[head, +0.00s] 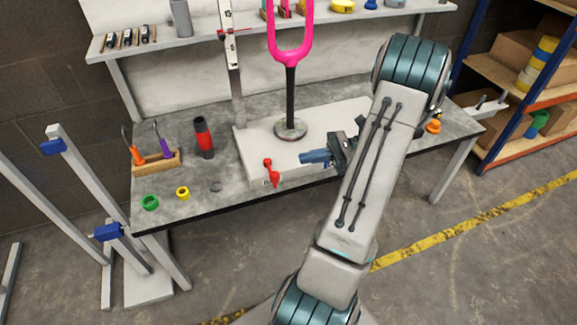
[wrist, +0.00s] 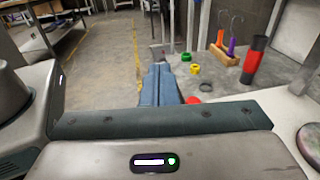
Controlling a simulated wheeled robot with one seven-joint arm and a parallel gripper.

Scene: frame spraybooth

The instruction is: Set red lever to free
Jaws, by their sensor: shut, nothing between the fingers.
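The red lever (head: 271,172) sits at the front edge of the white base block (head: 250,140) on the bench, with its knob at the top and its lower part in front of the block's face. Any marking for the lever's positions is too small to read.
A pink fork (head: 291,45) stands on a black post on the base block, just behind my gripper. Left on the bench are a red-black cylinder (head: 204,137), a wooden tool holder (head: 157,161), a green ring (head: 150,202) and a yellow ring (head: 183,193). Floor in front is clear.

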